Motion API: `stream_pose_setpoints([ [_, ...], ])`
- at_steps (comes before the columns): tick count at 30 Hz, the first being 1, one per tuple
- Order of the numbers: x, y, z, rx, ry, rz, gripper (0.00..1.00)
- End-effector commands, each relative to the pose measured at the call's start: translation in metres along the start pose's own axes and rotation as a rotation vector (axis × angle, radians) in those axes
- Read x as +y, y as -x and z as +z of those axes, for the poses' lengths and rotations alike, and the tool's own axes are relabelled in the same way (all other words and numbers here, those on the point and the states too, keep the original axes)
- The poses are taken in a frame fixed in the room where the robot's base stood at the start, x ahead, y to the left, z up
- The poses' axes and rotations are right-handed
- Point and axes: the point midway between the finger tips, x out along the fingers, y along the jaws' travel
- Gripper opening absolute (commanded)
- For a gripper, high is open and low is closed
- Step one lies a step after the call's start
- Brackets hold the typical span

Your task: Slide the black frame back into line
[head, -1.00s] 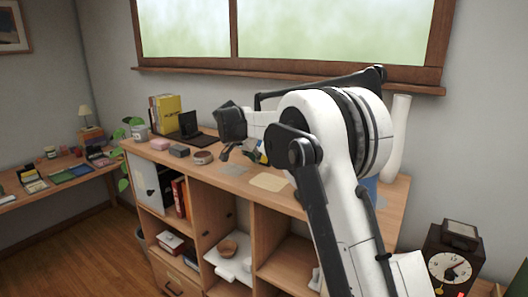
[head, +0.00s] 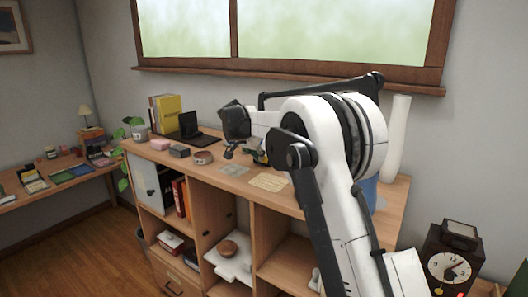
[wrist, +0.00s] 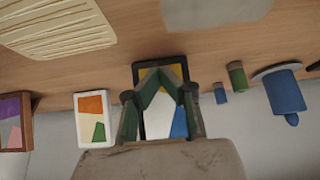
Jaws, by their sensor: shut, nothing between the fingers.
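The black frame (wrist: 157,115), with yellow, white and blue in its picture, shows in the middle of the wrist view. My gripper (wrist: 159,75) is shut and empty. Its fingers are directly in front of the frame and cover part of it; I cannot tell whether they touch it. A white frame (wrist: 92,118) with orange and green stands to the left in the wrist view, and a brown frame (wrist: 14,122) with purple is farther left. In the head view my arm hides most of the frames and the fingertips.
In the wrist view, a green cylinder (wrist: 237,77) and a blue object with a disc (wrist: 285,92) stand right of the black frame. A cream lined sheet (head: 268,182) and a grey sheet (head: 235,170) lie flat on the wooden cabinet top. A laptop (head: 192,133) stands farther left.

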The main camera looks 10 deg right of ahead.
Motion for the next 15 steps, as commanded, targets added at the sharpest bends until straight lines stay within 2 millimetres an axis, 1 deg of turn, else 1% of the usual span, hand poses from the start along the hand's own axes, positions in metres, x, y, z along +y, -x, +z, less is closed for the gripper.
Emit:
stream_pose_setpoints([
  [15,0.001,-0.013,-0.019,0.0,-0.001,0.001,0.0],
])
